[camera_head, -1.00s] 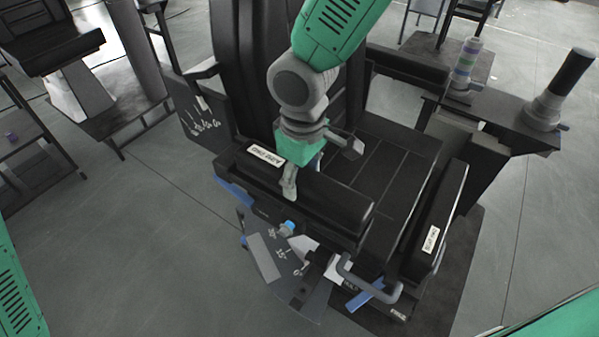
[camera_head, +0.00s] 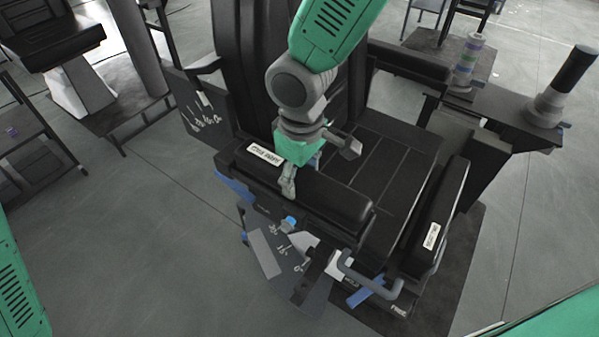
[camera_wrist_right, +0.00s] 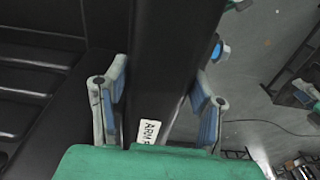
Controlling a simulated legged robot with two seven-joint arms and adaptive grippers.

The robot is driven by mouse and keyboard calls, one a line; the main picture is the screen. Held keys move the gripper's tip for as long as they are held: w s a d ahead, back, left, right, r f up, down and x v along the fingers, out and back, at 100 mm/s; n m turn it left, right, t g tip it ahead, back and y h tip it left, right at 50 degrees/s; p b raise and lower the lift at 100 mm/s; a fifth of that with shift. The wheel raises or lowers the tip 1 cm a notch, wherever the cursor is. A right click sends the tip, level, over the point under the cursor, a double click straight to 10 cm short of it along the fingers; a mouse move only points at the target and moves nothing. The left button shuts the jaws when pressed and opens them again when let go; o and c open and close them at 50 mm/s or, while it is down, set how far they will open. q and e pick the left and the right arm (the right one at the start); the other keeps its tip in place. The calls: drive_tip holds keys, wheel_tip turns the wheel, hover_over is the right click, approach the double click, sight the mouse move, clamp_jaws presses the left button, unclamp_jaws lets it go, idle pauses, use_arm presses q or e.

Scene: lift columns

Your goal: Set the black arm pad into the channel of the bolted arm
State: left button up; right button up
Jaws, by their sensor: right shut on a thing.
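The black arm pad (camera_head: 335,203) is a long padded bar with a white label, lying along the seat's near-left side. My right gripper (camera_head: 289,180) comes down from above and is shut on it near its middle. In the right wrist view the fingers (camera_wrist_right: 160,88) lie on both sides of the pad (camera_wrist_right: 165,50), with the label close to the palm. The bolted arm (camera_head: 310,224) is a dark bar directly below the pad, with blue parts at its left end. The pad hides its channel, so I cannot tell whether the pad is seated. My left gripper is out of view.
A black seat (camera_head: 375,165) lies behind the pad, with a second labelled pad (camera_head: 437,215) on its right. A side panel with hanging tools (camera_head: 270,255) and a grey bent handle (camera_head: 365,280) stand in front. A black-topped post (camera_head: 570,80) is at right.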

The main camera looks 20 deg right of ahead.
drive_tip(key=shift+a+f, duration=0.1)
drive_tip(key=shift+a, duration=0.05)
drive_tip(key=shift+f, duration=0.3)
drive_tip(key=o, duration=2.2)
drive_tip(key=shift+r, duration=0.2)
drive_tip(key=shift+r+p, duration=0.85)
drive_tip(key=shift+p, duration=0.2)
drive_tip(key=shift+r, duration=0.1)
